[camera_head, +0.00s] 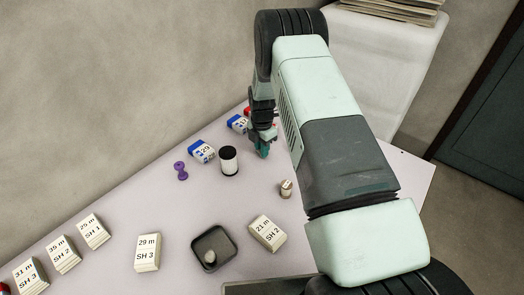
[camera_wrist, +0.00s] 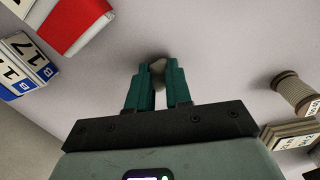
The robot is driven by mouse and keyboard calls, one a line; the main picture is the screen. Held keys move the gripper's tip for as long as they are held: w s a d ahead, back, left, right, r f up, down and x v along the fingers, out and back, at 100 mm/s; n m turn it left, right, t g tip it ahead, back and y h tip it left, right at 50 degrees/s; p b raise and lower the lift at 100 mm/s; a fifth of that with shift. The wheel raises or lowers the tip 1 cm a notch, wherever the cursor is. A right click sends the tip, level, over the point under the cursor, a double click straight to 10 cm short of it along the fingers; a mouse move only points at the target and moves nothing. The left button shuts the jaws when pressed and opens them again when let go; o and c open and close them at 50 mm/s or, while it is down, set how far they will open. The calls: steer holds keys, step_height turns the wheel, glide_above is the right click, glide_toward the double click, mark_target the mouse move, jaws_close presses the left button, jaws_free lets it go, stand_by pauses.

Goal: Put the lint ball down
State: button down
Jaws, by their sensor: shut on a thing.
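My gripper (camera_head: 262,148) hangs low over the back right part of the table in the head view. In the wrist view its teal fingers (camera_wrist: 158,72) are closed on a small pale grey lint ball (camera_wrist: 158,82). The ball shows between the fingertips and is partly hidden by them. A dark shadow lies on the table just beyond the tips. I cannot tell whether the ball touches the table. The head view does not show the held ball clearly. A dark square tray (camera_head: 229,238) at the front holds a small pale round thing (camera_head: 209,257).
Near my gripper stand a black-lidded white cylinder (camera_head: 229,161), blue-and-white boxes (camera_head: 201,151), a red-and-white box (camera_wrist: 75,22) and a wooden spool (camera_wrist: 295,94). Several labelled stacks (camera_head: 148,252) line the front. The table's middle is clear.

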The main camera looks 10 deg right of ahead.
step_height(320, 180, up, 16)
steer(key=n, duration=0.6)
glide_above(218, 241)
step_height(218, 241, down, 5)
step_height(218, 241, down, 11)
steer(key=shift+a+r, duration=0.1)
